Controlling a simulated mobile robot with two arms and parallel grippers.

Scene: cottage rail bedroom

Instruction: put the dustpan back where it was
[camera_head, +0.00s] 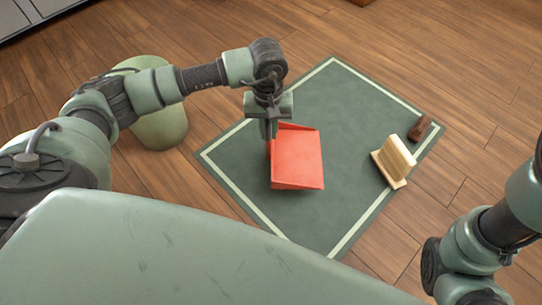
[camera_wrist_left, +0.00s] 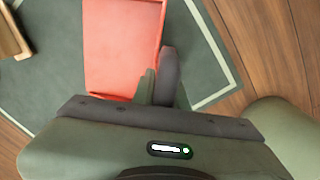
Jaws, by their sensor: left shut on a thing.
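The red dustpan (camera_head: 298,158) is over the middle-left of the green mat in the head view. It fills the upper middle of the left wrist view (camera_wrist_left: 122,45). My left gripper (camera_head: 271,128) comes down at the dustpan's upper left corner and is shut on it. The dark fingers also show in the left wrist view (camera_wrist_left: 157,85), and the exact grip point is hidden behind them. I cannot tell whether the dustpan touches the mat. My right arm enters at the right edge of the head view, but its gripper is out of frame.
The green mat (camera_head: 345,100) with a pale border lies on the wooden floor. A pale wooden stand (camera_head: 393,162) and a small brown block (camera_head: 420,127) are at its right side. A light green bin (camera_head: 160,125) stands to the left, behind my left arm.

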